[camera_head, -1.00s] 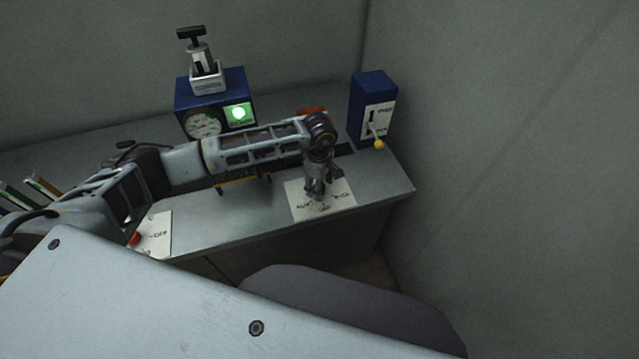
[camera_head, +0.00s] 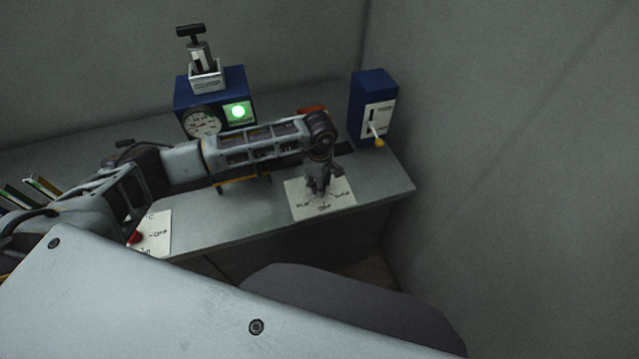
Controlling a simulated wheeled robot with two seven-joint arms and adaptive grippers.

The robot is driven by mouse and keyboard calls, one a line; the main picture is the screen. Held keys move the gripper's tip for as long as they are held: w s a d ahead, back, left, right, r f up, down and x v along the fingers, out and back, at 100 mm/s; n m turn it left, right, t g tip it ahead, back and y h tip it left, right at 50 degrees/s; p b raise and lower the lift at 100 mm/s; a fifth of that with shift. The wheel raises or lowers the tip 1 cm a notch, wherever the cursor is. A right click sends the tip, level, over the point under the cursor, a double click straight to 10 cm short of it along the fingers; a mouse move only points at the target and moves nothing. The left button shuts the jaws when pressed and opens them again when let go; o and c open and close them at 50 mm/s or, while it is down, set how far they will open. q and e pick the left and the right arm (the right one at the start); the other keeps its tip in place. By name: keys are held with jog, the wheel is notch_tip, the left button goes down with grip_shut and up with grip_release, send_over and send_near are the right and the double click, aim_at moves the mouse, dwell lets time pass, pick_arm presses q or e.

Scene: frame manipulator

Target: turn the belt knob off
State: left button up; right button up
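A white label plate (camera_head: 340,205) lies on the right part of the desk, with printed words too blurred to read surely. My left gripper (camera_head: 318,190) points down over the middle of this plate, its fingers at or just above the surface. The gripper covers the plate's centre, so any knob there is hidden. I cannot tell whether the fingers are open or closed on something. A red knob (camera_head: 135,237) sits on another white plate (camera_head: 158,236) at the left, partly behind my arm. My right gripper is not in view.
A blue box (camera_head: 240,78) with a dial gauge (camera_head: 203,123) and a lit green lamp (camera_head: 238,112) stands at the back. A blue lever box (camera_head: 372,90) with a yellow-tipped lever (camera_head: 379,142) stands at the back right. A grey wall closes the right side.

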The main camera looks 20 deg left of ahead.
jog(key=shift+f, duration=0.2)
pick_arm(q)
jog(key=n+b, duration=0.2)
jog(key=n, duration=0.1)
jog(key=shift+f+n+b, duration=0.1)
jog(key=shift+n+b, duration=0.25)
jog(key=shift+n, duration=0.05)
jog(key=n+b, duration=0.2)
jog(key=n, duration=0.2)
jog(key=shift+w+n+b, duration=0.1)
jog(key=shift+n+b, duration=0.6)
jog(key=shift+n, duration=1)
jog(key=shift+b, duration=0.3)
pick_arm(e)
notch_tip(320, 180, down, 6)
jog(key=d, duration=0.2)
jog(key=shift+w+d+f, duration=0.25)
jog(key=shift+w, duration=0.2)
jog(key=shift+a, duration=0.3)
pick_arm(q)
jog(key=o, duration=1)
jog(key=shift+o, duration=0.2)
